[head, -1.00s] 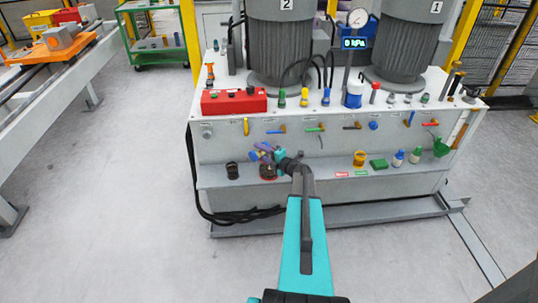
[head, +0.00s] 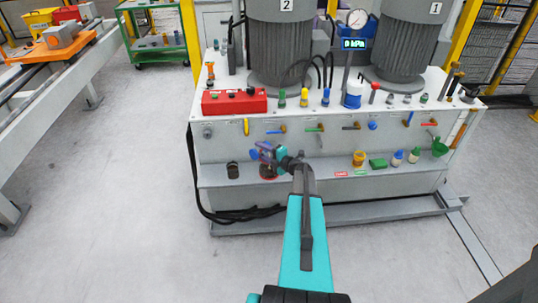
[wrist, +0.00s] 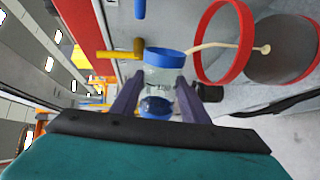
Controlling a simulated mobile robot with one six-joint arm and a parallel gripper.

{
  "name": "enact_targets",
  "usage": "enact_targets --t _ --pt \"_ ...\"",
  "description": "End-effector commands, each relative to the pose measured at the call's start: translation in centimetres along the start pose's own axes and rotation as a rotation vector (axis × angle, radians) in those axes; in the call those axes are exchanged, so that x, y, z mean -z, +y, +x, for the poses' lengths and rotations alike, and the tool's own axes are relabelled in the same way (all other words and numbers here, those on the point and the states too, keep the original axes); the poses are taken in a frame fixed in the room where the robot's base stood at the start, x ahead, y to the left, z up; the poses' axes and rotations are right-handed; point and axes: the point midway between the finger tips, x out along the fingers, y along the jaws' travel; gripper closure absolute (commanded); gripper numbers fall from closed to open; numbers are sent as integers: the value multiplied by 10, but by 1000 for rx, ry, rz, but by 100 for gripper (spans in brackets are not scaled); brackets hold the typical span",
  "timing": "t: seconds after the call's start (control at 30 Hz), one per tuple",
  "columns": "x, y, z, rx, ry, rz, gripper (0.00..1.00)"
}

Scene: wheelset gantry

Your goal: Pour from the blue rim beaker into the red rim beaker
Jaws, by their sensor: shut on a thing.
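The blue rim beaker (wrist: 165,58) is clear and lies between the two fingers of my gripper (wrist: 157,88) in the wrist view, tipped over. A thin tan stream (wrist: 215,45) runs from its mouth into the red rim beaker (wrist: 246,32). The stream meets a brownish surface inside the red rim. In the head view my gripper (head: 278,157) is above the grey ledge, with the blue rim (head: 253,154) at its left. The red rim beaker (head: 268,175) stands on the ledge just below, partly hidden by the gripper.
A dark jar (head: 232,170) stands left of the red rim beaker. Valve handles stick out from the panel above. A red control box (head: 234,101) sits on top.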

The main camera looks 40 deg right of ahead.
Motion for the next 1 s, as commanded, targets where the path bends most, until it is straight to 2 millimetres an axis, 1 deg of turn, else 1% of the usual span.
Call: enact_targets --t 0.07,0.17,0.57,0.6,0.77,1.0 --pt "0 1 0 0 1 6 84" --pt "1 -3 0 0 -2 -12 84" --pt "6 -18 2 0 -39 -245 84" --pt "12 -16 1 -1 -42 -271 84" --pt "23 -11 0 -1 -57 -367 84" --pt "22 -6 1 0 -62 -387 84"
